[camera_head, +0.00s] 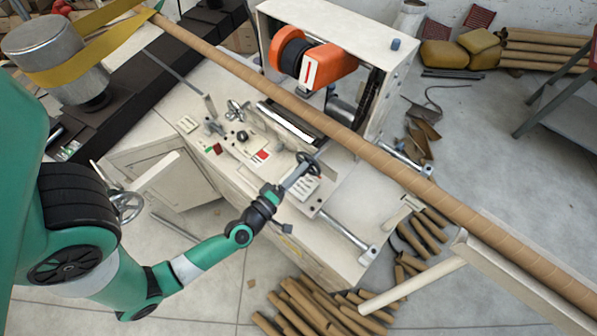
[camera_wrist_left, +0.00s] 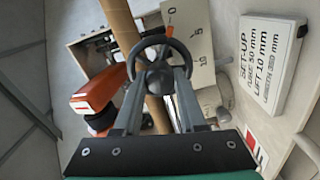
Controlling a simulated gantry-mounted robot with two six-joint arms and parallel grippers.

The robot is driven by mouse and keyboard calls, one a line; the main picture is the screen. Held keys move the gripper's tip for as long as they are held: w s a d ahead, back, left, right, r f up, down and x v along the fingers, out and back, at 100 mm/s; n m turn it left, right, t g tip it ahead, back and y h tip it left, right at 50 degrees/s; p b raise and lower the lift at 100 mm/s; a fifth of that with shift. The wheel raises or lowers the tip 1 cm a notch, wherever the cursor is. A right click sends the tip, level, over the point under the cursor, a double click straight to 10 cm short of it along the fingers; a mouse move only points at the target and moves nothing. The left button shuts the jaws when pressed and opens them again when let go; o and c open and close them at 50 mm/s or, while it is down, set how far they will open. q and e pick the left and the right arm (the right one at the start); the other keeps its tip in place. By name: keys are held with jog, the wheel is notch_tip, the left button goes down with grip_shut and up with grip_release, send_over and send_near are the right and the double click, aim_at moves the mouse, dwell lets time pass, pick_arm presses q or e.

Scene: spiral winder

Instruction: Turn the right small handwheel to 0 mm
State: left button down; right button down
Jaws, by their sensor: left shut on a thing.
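The right small handwheel (camera_head: 308,163) is a dark spoked wheel on the cream machine. In the left wrist view the handwheel (camera_wrist_left: 159,68) fills the space between the fingertips. My left gripper (camera_head: 297,178) is shut on it; in the left wrist view its two grey fingers (camera_wrist_left: 158,82) reach the wheel from both sides. A white scale plate (camera_wrist_left: 193,40) marked 0, 5 and 10 stands just behind the wheel. A small red mark shows near the 0 end; the exact reading is too small to tell. My right gripper is not in view.
Another small handwheel (camera_head: 238,110) sits farther left on the machine. A long brown tube (camera_head: 375,157) runs diagonally above the machine, beside an orange unit (camera_head: 330,66). A white set-up sign (camera_wrist_left: 270,62) stands right of the wheel. Cardboard tubes (camera_head: 310,305) lie on the floor in front.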

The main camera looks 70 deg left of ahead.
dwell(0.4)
pick_arm(q)
jog(key=shift+c, duration=2.3)
grip_release()
